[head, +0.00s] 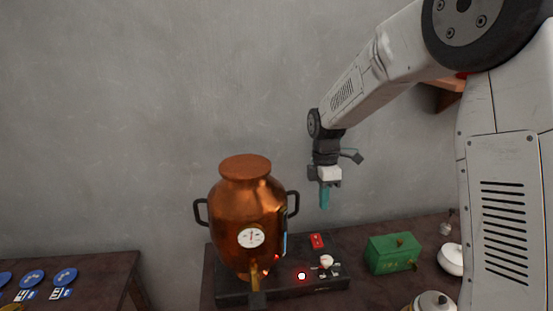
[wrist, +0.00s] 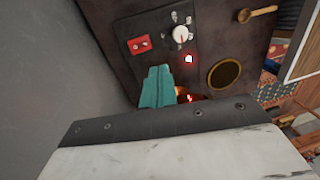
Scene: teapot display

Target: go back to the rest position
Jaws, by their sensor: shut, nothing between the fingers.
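My gripper (head: 324,197) hangs in the air with its teal fingers pointing down, right of the copper urn and above the black base. Its fingers are together with nothing between them. In the wrist view the teal fingers (wrist: 158,80) show over the black base, below a red switch (wrist: 139,44) and a white knob (wrist: 180,34). The copper urn (head: 246,205) with black handles and a round dial stands upright on the black base (head: 300,286). My gripper touches nothing that I can see.
A green box (head: 393,253) and a white lidded pot (head: 433,301) stand on the dark table to the right. A lower table (head: 105,265) with blue round items is at the left. A grey wall (head: 120,120) rises behind. A glowing light (head: 301,276) is on the base.

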